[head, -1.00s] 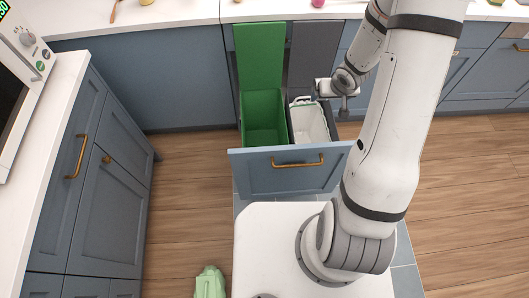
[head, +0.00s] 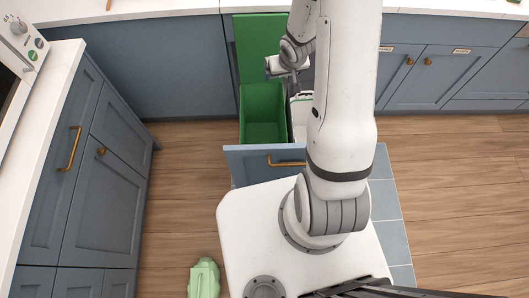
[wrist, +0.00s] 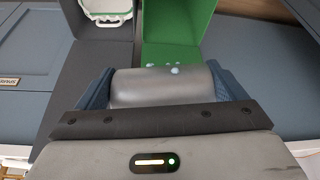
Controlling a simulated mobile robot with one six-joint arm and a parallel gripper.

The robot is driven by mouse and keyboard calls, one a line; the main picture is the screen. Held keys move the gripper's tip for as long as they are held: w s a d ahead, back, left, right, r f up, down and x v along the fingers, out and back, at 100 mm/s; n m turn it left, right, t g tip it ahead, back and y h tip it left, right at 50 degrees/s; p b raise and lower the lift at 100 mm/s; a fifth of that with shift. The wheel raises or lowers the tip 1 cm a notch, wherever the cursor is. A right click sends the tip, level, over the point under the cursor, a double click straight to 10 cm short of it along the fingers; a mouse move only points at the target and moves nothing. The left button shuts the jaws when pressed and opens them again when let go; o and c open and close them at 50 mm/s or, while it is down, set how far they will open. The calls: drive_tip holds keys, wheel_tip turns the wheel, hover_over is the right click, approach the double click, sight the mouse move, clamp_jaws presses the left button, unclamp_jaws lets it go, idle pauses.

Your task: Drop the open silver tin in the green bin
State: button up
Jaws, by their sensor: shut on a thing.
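The silver tin (wrist: 160,88) lies sideways between the blue fingers of my gripper (wrist: 160,80) in the wrist view. My gripper is shut on it. Small pale blue spots show near its top edge; its open end cannot be made out. In the head view my gripper (head: 292,74) is above the back right of the green bin (head: 262,130), and the tin cannot be made out there. The green bin stands in the pulled-out drawer with its top open. Its green wall also shows beyond the tin in the wrist view (wrist: 178,22).
A white-lined bin (head: 301,112) stands right of the green bin, partly hidden by my arm; it also shows in the wrist view (wrist: 106,8). The drawer front (head: 250,165) is in front of both. A pale green object (head: 204,279) lies at the lower left.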

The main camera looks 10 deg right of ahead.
drive_tip(key=shift+f, duration=0.1)
drive_tip(key=w+a+f+m+h+b, duration=0.1)
drive_tip(key=w+a+f+m+b, duration=0.15)
drive_tip(key=f+b, duration=0.95)
drive_tip(key=w+a+f+m+b, duration=0.1)
drive_tip(key=w+a+f+b, duration=0.15)
drive_tip(key=f+b, duration=0.85)
drive_tip(key=m+h+b, duration=0.1)
drive_tip(key=m+b, duration=0.2)
drive_tip(key=b, duration=0.4)
approach(267, 140)
drive_tip(key=f+b, duration=0.1)
drive_tip(key=b, duration=0.1)
drive_tip(key=a+f+b, duration=0.1)
drive_tip(key=b, duration=0.1)
drive_tip(key=s+f+b, duration=0.1)
drive_tip(key=b, duration=0.1)
drive_tip(key=shift+a+g, duration=0.15)
drive_tip(key=shift+g, duration=0.25)
drive_tip(key=shift+w+f+h, duration=0.15)
drive_tip(key=shift+f+h, duration=0.15)
drive_tip(key=shift+f, duration=0.1)
drive_tip(key=w+d, duration=0.2)
drive_tip(key=w, duration=0.1)
drive_tip(key=shift+d+b, duration=0.15)
drive_tip(key=shift+b, duration=0.25)
drive_tip(key=shift+f+b, duration=0.5)
drive_tip(key=shift+f, duration=0.15)
drive_tip(key=shift+w, duration=0.1)
drive_tip(key=shift+r, duration=0.1)
